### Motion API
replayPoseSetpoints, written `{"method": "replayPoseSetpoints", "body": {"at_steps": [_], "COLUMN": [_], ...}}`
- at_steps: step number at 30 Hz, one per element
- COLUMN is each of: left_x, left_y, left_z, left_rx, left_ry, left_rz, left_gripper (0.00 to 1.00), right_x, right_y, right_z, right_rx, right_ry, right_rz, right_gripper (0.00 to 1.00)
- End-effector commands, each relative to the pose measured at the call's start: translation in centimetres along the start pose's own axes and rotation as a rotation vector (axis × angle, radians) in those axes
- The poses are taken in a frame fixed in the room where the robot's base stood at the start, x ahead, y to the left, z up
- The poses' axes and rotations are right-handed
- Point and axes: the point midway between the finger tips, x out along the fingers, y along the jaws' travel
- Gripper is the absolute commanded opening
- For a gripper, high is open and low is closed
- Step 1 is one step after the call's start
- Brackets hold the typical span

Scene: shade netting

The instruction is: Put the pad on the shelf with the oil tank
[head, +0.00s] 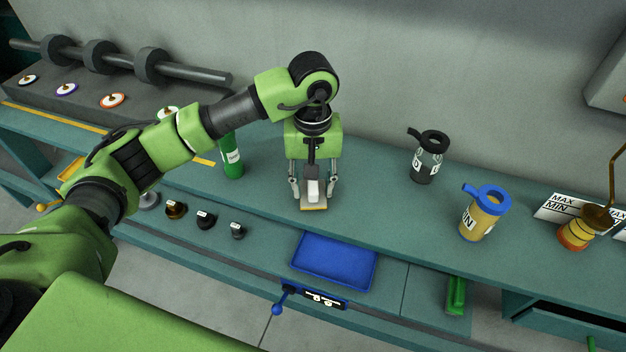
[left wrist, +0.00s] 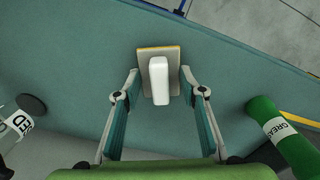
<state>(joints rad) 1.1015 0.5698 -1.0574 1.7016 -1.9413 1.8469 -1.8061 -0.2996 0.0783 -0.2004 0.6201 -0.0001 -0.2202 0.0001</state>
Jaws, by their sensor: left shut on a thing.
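The pad is a flat grey plate with a yellow-orange edge (head: 314,208) and a white block-shaped grip on top. My left gripper (head: 313,190) is shut on it over the teal upper shelf (head: 380,199), fingers pointing down. In the left wrist view the pad (left wrist: 146,58) sits between the two fingertips. I cannot tell whether it touches the shelf. No thing is clearly marked as the oil tank; white MAX/MIN labels (head: 562,207) stand at the far right behind a brass oil can (head: 577,233). My right gripper is not in view.
A green grease bottle (head: 232,160) stands left of the gripper. The shelf between gripper and clear bottle is clear.

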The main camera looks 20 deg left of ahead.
Motion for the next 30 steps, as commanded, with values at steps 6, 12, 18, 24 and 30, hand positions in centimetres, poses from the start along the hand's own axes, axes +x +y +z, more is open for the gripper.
{"method": "replayPoseSetpoints", "body": {"at_steps": [6, 12, 18, 24, 30], "left_x": [0.57, 0.81, 0.82, 0.81, 0.28], "left_y": [0.02, 0.02, 0.01, 0.01, 0.02], "left_z": [0.01, 0.01, 0.02, 0.02, 0.03], "left_rx": [0.000, 0.000, 0.000, 0.000, 0.000], "left_ry": [0.001, 0.001, 0.001, 0.001, 0.000], "left_rz": [0.001, 0.001, 0.001, 0.001, 0.001], "left_gripper": [0.16, 0.16, 0.54, 0.54, 0.54], "right_x": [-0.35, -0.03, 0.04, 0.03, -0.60], "right_y": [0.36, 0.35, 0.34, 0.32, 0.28], "right_z": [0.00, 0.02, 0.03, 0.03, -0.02], "right_rx": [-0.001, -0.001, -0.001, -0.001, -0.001], "right_ry": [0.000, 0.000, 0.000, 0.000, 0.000], "right_rz": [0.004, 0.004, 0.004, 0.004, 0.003], "right_gripper": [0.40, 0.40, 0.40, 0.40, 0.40]}}
